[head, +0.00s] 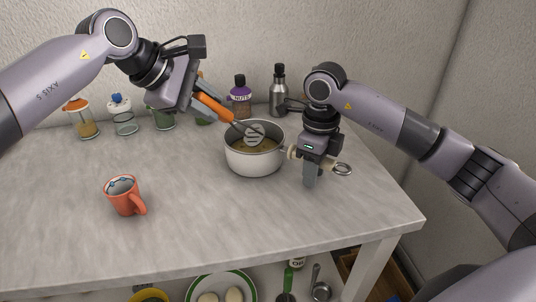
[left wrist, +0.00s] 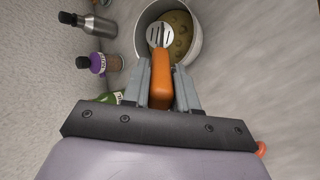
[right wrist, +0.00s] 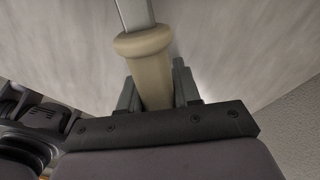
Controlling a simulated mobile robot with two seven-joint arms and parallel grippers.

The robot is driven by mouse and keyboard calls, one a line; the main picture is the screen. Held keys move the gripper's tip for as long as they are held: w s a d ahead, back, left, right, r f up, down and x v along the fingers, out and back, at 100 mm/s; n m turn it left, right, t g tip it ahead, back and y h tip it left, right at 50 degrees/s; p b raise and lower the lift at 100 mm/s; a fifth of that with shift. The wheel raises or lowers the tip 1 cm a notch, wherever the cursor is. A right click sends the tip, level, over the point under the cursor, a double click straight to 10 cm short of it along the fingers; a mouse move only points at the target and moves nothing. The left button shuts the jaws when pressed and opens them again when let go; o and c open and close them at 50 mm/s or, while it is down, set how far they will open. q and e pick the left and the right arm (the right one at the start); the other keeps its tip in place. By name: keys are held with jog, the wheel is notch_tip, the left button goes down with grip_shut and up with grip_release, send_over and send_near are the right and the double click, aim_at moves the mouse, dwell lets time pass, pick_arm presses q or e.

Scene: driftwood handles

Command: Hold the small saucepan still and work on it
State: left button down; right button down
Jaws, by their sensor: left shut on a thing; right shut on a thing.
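The small saucepan (head: 254,160) is pale with a dark rim and stands on the table, with brownish food inside. In the left wrist view the saucepan (left wrist: 196,50) is at the top. My left gripper (left wrist: 162,85) is shut on the orange handle of a slotted utensil (head: 213,107). The utensil's slotted grey head (head: 254,133) is over or in the pan's opening; whether it touches the food I cannot tell. My right gripper (head: 312,170) is shut on the saucepan's wooden handle (right wrist: 146,60), to the right of the pan. A metal ring shows at the handle's far end.
An orange mug (head: 123,196) stands at the front left of the table (head: 200,225). Several jars, a purple-labelled bottle (head: 240,98) and a steel bottle (head: 279,92) line the back. A lower shelf holds a green-rimmed plate (head: 222,285). The front middle is clear.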

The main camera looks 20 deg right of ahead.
dwell(0.3)
pick_arm(q)
jog(key=shift+f, duration=1.45)
jog(key=shift+r, duration=0.1)
jog(key=shift+r, duration=1.4)
jog(key=shift+f, duration=1.5)
jog(key=shift+r, duration=1.5)
jog(key=shift+f, duration=0.15)
